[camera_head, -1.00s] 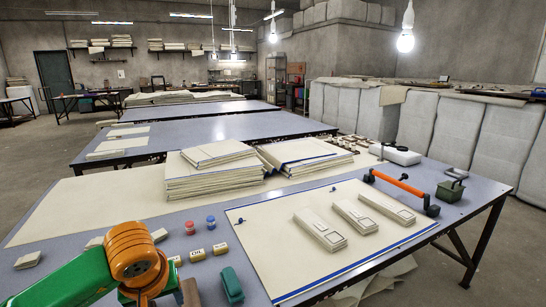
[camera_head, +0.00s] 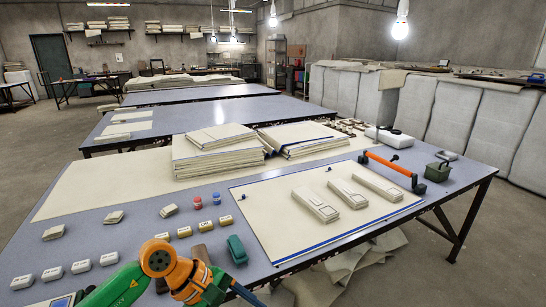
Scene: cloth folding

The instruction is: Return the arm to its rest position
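An orange and green arm of mine (camera_head: 165,262) comes in from the lower left, over the table's near edge. Its gripper is not clearly visible; the green part at its end runs off the bottom of the view. My other arm is out of view. The table (camera_head: 130,225) holds a cream cloth sheet (camera_head: 270,222) with blue edges. Several folded cloth pieces (camera_head: 345,194) lie on that sheet in a row. The visible arm is apart from the sheet and the folded pieces.
Stacks of folded cloth (camera_head: 215,155) stand at the back of the table. An orange-handled tool (camera_head: 388,166) and a green box (camera_head: 438,172) lie at the right. A dark green object (camera_head: 237,250), red and blue spools and small labelled blocks (camera_head: 81,267) lie near the arm.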

